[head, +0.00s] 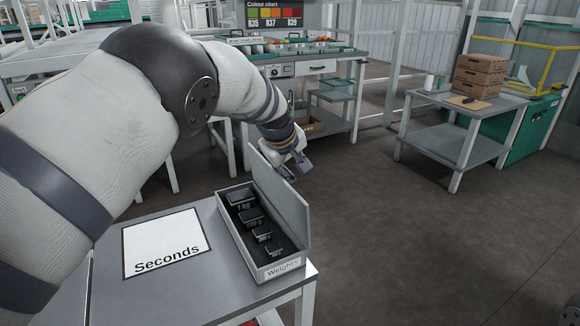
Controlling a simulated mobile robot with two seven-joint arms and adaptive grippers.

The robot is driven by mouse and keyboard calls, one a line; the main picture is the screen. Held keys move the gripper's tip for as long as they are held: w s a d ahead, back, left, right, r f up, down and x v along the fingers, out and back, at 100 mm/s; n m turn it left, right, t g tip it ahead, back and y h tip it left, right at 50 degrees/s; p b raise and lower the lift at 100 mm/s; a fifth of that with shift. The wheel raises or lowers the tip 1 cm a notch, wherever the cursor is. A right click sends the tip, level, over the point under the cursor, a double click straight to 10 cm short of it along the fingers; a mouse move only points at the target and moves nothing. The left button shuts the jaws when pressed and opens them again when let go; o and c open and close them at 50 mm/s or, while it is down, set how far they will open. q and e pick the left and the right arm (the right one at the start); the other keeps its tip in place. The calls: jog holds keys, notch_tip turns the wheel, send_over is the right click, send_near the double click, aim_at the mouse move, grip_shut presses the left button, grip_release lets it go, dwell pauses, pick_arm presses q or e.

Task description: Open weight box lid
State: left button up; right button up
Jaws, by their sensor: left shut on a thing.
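The weight box (231,232), a long grey box labelled "Weights" on its front end, sits at the right side of the table. Its lid (284,207) is open and stands roughly upright along the box's right side. Several dark weights (251,216) lie in a row inside the box. My left gripper (291,171) is at the lid's upper edge, toward its far part, and is shut on the lid. The lid hides part of the fingers.
The box stands on a grey table (190,288) beside a white "Seconds" sheet (166,243). Floor is clear to the right of the table. Farther back are a side table (455,149) with brown cartons (479,76) and a workbench (327,66) under a colour chart.

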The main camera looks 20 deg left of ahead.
pick_arm(q)
jog(key=shift+o, duration=0.6)
notch_tip(320, 180, up, 6)
jog(key=d+p, duration=0.1)
jog(key=d, duration=0.1)
jog(key=shift+r, duration=0.2)
jog(key=shift+s+d+r+p, duration=0.3)
jog(key=shift+s+d+r, duration=0.25)
jog(key=shift+d+r, duration=0.25)
jog(key=shift+c, duration=0.6)
jog(key=r, duration=0.3)
jog(key=s+d+r+p, duration=0.1)
jog(key=shift+s+d+r, duration=0.1)
jog(key=shift+r, duration=0.15)
pick_arm(e)
jog(key=shift+t, duration=0.6)
jog(key=w+r, duration=0.3)
jog(key=shift+d+r, duration=0.1)
jog(key=shift+d, duration=0.05)
